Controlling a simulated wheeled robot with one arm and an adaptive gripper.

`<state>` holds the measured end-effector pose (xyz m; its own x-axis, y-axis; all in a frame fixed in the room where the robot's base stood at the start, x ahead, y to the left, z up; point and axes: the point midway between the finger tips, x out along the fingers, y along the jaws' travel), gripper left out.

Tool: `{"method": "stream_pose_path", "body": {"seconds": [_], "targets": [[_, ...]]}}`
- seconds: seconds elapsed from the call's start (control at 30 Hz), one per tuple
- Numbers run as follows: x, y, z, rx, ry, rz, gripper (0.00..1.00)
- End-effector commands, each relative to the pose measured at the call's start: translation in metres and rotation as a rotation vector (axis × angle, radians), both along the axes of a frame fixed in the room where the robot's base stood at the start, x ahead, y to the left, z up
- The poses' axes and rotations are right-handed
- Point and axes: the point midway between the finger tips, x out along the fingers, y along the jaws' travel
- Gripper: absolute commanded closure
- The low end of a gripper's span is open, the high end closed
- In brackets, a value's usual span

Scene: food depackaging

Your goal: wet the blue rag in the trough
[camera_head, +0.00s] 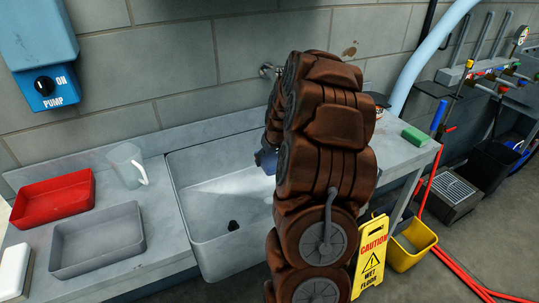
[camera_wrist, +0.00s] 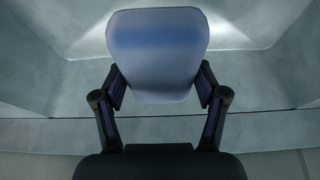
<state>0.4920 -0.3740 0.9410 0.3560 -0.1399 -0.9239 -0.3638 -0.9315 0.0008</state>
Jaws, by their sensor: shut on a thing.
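The trough (camera_head: 212,225) is a grey basin set into the counter, with a dark drain in its floor. My arm stands in front of its right side and hides that part. My gripper (camera_wrist: 160,88) is shut on the blue rag (camera_wrist: 157,62), which shows as a pale blue rounded slab between the fingers. In the head view a small blue patch (camera_head: 265,161) shows beside my arm, over the trough; I cannot tell there rag from gripper. The trough walls fill the wrist view behind the rag. I cannot tell whether the rag is wet.
Left of the trough are a clear jug (camera_head: 126,167), a red tray (camera_head: 54,197) and a grey tray (camera_head: 97,240). A tap (camera_head: 268,71) is on the wall behind. A green sponge (camera_head: 415,136) lies on the right counter. A yellow caution sign (camera_head: 371,257) stands on the floor.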

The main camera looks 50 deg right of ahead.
Motion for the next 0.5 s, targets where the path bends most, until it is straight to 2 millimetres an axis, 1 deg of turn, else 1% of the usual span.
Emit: {"method": "stream_pose_path", "body": {"seconds": [0.03, 0.5], "targets": [[0.0, 0.0, -0.007, 0.0, 0.001, 0.0, 0.56], [0.0, 0.0, -0.044, 0.001, 0.001, 0.0, 0.56]]}}
